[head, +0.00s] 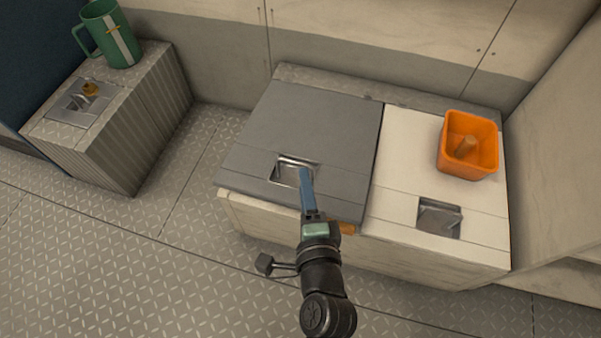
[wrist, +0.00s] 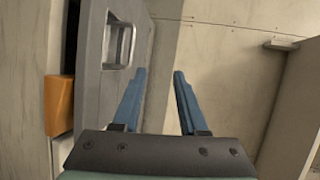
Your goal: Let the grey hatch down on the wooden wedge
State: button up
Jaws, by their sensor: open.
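The grey hatch (head: 318,125) lies almost flat on the left half of the bench, with a recessed metal handle (head: 291,170) near its front edge. The handle also shows in the wrist view (wrist: 120,45). The wooden wedge (head: 347,228) is at the bench's front edge, partly hidden by my gripper. In the wrist view the wedge (wrist: 60,104) sits between the pale bench and the hatch's edge, with a dark gap beside it; it appears to touch the hatch. My gripper (wrist: 158,72) is open and empty, its blue fingers close to the hatch by the handle.
A cream hatch (head: 400,150) with its own metal latch (head: 438,217) is on the right, bearing an orange container (head: 468,145). A ribbed locker (head: 145,110) at left bears a green mug (head: 112,35). The patterned floor (head: 150,260) in front is clear.

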jog(key=m+b, duration=0.1)
send_near(299, 163)
jog(key=b+x, duration=0.2)
jog(key=x, duration=0.2)
jog(key=b+x, duration=0.3)
jog(key=x, duration=0.2)
jog(key=shift+w+f, duration=0.1)
jog(key=shift+f, duration=0.15)
jog(key=shift+w+a, duration=0.1)
jog(key=shift+w, duration=0.45)
grip_shut()
dwell(0.6)
